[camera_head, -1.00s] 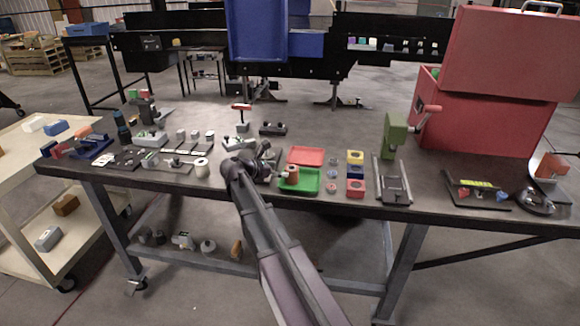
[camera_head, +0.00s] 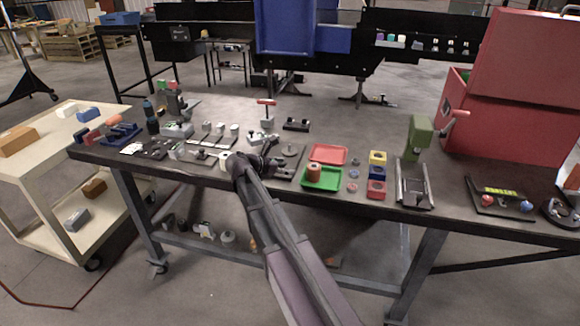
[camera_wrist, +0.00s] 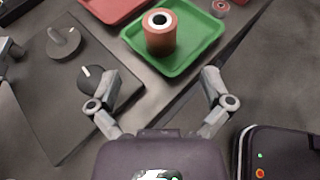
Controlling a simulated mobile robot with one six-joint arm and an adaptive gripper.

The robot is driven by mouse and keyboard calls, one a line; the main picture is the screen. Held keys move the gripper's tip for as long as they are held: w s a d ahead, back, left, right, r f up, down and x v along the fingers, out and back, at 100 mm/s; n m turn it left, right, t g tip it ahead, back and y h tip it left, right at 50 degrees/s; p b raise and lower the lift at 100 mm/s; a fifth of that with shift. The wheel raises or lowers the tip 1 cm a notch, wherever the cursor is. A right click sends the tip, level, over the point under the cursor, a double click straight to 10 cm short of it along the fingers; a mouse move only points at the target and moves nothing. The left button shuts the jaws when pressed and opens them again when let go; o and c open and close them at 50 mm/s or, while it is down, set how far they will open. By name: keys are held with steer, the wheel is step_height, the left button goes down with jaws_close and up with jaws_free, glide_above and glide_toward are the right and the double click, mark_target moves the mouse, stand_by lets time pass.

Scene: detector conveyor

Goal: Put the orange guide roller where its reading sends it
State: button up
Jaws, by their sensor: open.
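The orange guide roller (camera_head: 314,172) stands upright in the green tray (camera_head: 334,184) at the table's front middle. In the wrist view the roller (camera_wrist: 161,36) shows a pale ring and dark bore on top, in the left part of the green tray (camera_wrist: 200,50). My gripper (camera_wrist: 160,76) is open and empty, its fingers spread at the tray's near side, with the roller beyond them. In the head view my gripper (camera_head: 264,160) is left of the green tray, its fingers partly hidden by the wrist. A red tray (camera_head: 328,152) lies behind the green one.
A dark plate with knobs (camera_wrist: 62,100) lies left of the green tray. Yellow, blue and red blocks with holes (camera_head: 377,173) stand to its right, then a green press (camera_head: 419,140) and a large red box (camera_head: 510,120). Several small fixtures crowd the table's left side.

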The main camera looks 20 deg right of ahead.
steer(key=s+a+f+m+g+y, duration=0.1)
steer(key=s+a+f+m+y, duration=0.2)
steer(key=s+m, duration=0.3)
steer(key=s+a+f+m+g+y, duration=0.1)
steer(key=s+a+f+m+y, duration=0.2)
steer(key=s+m+y, duration=0.3)
steer(key=s+a+f+m+y, duration=0.4)
steer(key=s+m, duration=0.4)
steer(key=s, duration=0.4)
steer(key=shift+f+g, duration=0.4)
steer(key=shift+f, duration=0.4)
